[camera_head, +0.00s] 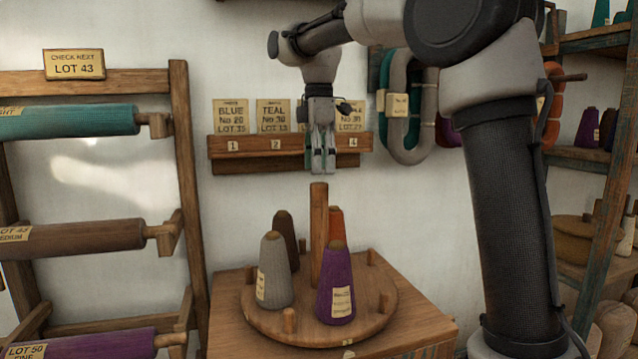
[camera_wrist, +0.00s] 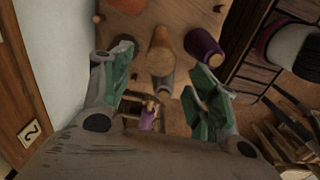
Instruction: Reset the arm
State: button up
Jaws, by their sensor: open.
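My gripper (camera_head: 321,165) hangs pointing down in the head view, above the central wooden post (camera_head: 319,236) of a round turntable. Its jaws are empty, and they stand apart in the wrist view (camera_wrist: 158,92). The turntable (camera_head: 262,322) sits on a wooden stand (camera_head: 235,338). In the wrist view the post (camera_wrist: 161,50) shows between the fingers, and the purple cone (camera_wrist: 203,46) is at the right.
A rack at left carries teal (camera_head: 75,121), brown (camera_head: 75,240) and purple (camera_head: 90,344) rolls. A wall rail (camera_head: 260,165) with numbered tags and label cards is behind my gripper. Grey and teal yarn hanks (camera_head: 418,130) hang to its right. Shelves (camera_head: 590,160) stand at far right.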

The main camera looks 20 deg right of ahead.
jog(key=shift+r, duration=0.45)
jog(key=shift+s+d, duration=0.25)
jog(key=s+d+f+m+t, duration=0.25)
jog(key=s+d+m, duration=0.6)
jog(key=s, duration=0.45)
jog(key=s+d+f+m+t, duration=0.1)
jog(key=s+d+f+m, duration=0.2)
jog(key=s+f, duration=0.3)
jog(key=s+d+f+m+t, duration=0.1)
jog(key=s+d+f+m, duration=0.2)
jog(key=s+f+m, duration=0.3)
jog(key=shift+s+f, duration=0.25)
jog(key=shift+s, duration=0.95)
